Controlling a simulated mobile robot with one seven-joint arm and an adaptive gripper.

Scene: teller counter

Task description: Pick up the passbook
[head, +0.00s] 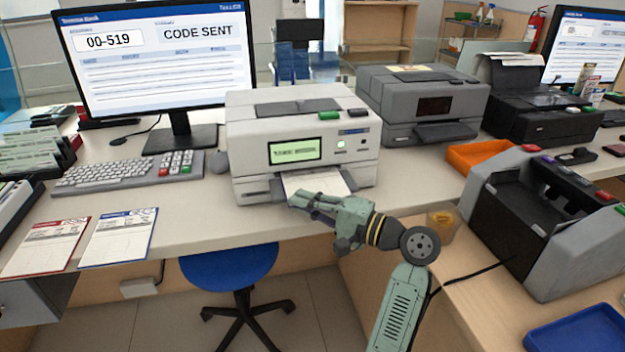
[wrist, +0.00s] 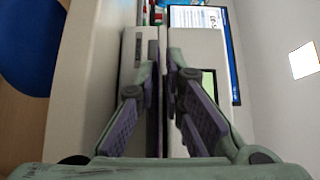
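The passbook (head: 335,182) sticks out of the front slot of the light grey passbook printer (head: 250,135) on the counter, showing pale open pages. My gripper (head: 300,203) is at the slot, at the near left part of the passbook. In the wrist view, the passbook (wrist: 163,130) shows almost edge-on as a thin dark and pale strip between the two fingers. The fingertips (wrist: 163,60) are close to it on either side, with a narrow gap between them. I cannot tell whether they press on it. The printer (wrist: 203,45) is just beyond the fingers.
A monitor (head: 155,60), keyboard (head: 120,175) and mouse (head: 219,161) are left of the printer. Two paper slips (head: 118,237) lie at the left front. A dark grey printer (head: 425,95), an orange tray (head: 478,157) and a note counter (head: 545,215) are to the right.

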